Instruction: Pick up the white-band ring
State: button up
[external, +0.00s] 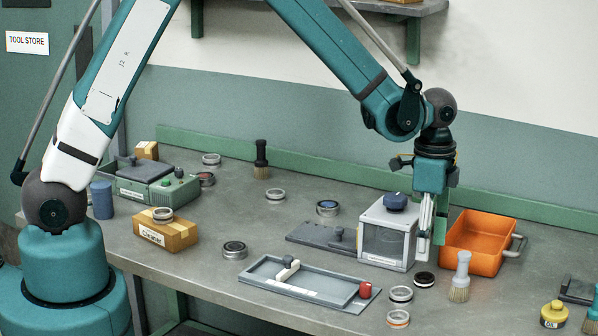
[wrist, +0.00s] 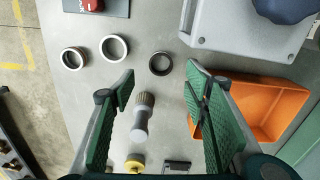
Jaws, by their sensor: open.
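Several metal rings lie on the grey bench. A pale silver ring (external: 400,294) stands near the front edge, right of the tray. It looks the palest of the near rings, also in the wrist view (wrist: 114,47), but I cannot tell for sure that its band is white. An orange-banded ring (external: 397,319) is in front of it and a dark ring (external: 424,279) behind it to the right. My gripper (external: 432,238) points down between the clear-sided box and the orange bin, above the bench. In the wrist view its green-padded fingers (wrist: 160,80) are apart with nothing held.
The clear-sided box (external: 387,236) and orange bin (external: 474,245) flank my gripper closely. A grey brush (external: 461,277) stands to the front right, with a yellow-based item (external: 554,313) beyond. A tray with a red knob (external: 290,290) is left. More rings (external: 275,195) lie farther left.

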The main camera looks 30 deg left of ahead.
jog(key=shift+f, duration=0.1)
jog(key=shift+f, duration=1.2)
jog(key=shift+f, duration=0.1)
jog(key=shift+w+f, duration=0.1)
jog(key=shift+f, duration=2.4)
jog(key=c, duration=1)
